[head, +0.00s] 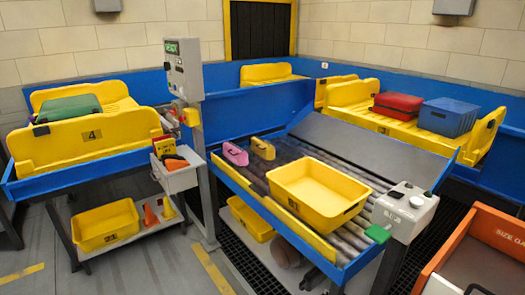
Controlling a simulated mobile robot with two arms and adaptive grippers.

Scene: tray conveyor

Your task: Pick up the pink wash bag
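The pink wash bag (235,153) lies on the left part of the roller conveyor (347,171), close to its blue and yellow side rail. A similar yellow bag (263,148) lies just to its right, with a small gap between them. Neither of my grippers shows in the head view, and nothing is touching the pink bag.
A yellow tray (318,193) sits on the rollers right of the bags. A control post (185,70) stands left of the conveyor, and a grey control box (404,205) sits at its right front. An orange bin (480,245) stands at the lower right.

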